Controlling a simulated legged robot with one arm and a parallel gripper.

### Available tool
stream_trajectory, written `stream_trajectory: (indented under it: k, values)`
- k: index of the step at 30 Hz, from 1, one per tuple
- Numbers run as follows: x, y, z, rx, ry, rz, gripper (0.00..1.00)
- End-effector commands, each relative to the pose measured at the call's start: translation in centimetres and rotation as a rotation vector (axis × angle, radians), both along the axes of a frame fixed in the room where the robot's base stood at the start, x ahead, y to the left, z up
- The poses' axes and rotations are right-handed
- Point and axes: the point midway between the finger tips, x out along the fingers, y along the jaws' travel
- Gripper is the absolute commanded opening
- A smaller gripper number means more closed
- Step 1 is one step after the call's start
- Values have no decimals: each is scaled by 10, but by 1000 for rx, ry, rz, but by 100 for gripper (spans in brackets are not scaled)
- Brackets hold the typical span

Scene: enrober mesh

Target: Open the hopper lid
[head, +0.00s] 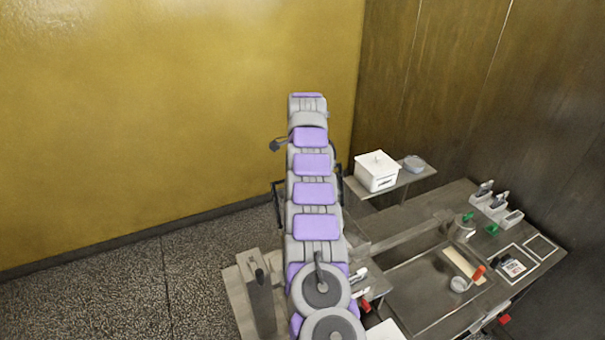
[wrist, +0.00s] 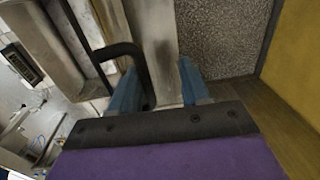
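In the wrist view my gripper (wrist: 160,88) shows two blue fingers set well apart, open. A bent black bar (wrist: 122,48), like a handle, comes in from the upper left and curves down beside the left finger, its end reaching between the fingers. I cannot tell whether it touches the finger. A steel surface (wrist: 160,40) lies beyond the gap. No hopper lid can be made out for certain; the bar may belong to it. In the head view my arm hides what lies behind it, and my fingertips do not show.
A steel worktable (head: 410,220) with several small items is at lower right. A yellow wall (head: 150,110) stands behind; speckled floor (head: 120,290) at left is clear.

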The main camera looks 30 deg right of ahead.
Motion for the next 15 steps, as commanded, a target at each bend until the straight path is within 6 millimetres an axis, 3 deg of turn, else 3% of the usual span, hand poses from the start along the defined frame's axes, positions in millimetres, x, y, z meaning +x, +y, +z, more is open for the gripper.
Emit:
stream_trajectory:
  k: [3,15]
  values:
    - [-2,1,2,1,-4,-1,38]
    - [-4,3,2,0,1,-1,38]
